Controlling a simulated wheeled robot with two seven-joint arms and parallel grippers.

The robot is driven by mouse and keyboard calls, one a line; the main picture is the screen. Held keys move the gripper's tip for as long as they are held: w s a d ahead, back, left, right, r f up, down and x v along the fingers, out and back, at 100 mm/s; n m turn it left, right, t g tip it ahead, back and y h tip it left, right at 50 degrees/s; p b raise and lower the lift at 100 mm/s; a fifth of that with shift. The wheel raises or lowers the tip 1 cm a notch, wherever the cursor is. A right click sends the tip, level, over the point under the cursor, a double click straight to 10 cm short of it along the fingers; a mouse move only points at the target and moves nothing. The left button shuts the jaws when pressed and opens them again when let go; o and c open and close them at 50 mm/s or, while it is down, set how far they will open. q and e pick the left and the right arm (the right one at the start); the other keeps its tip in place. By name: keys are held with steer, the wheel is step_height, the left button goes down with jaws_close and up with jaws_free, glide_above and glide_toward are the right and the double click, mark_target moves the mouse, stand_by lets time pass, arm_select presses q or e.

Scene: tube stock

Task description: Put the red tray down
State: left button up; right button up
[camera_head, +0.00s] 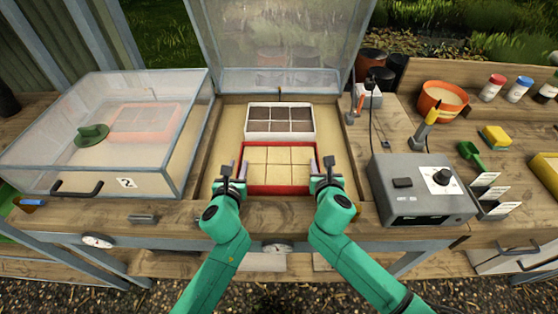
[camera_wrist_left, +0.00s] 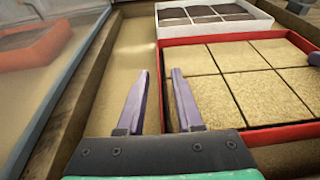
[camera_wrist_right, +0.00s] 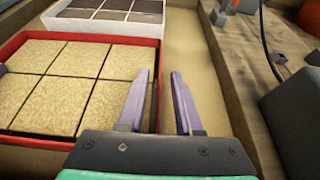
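The red tray (camera_head: 275,189), divided into several sand-coloured cells, appears to rest level on the sand of the open frame bed. It also shows in the left wrist view (camera_wrist_left: 235,38) and the right wrist view (camera_wrist_right: 35,140). My left gripper (camera_head: 236,169) is at the tray's left wall, with one finger outside and one over the inside. My right gripper (camera_head: 321,165) is at the right wall in the same way. Both grippers are open, with gaps between fingers and walls. The fingertips partly hide the side walls.
A white tray (camera_head: 281,137) with dark soil cells sits right behind the red one. A closed clear-lidded frame (camera_head: 110,130) stands left, with a reddish tray inside. A grey control box (camera_head: 420,190) stands right. Bare sand strips lie along both sides of the red tray.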

arm_select(q)
step_height(320, 180, up, 10)
steer(key=shift+f, duration=0.2)
arm_select(e)
steer(key=shift+r, duration=0.15)
arm_select(q)
steer(key=shift+r, duration=0.2)
arm_select(e)
step_height(320, 180, up, 10)
stand_by(0.3)
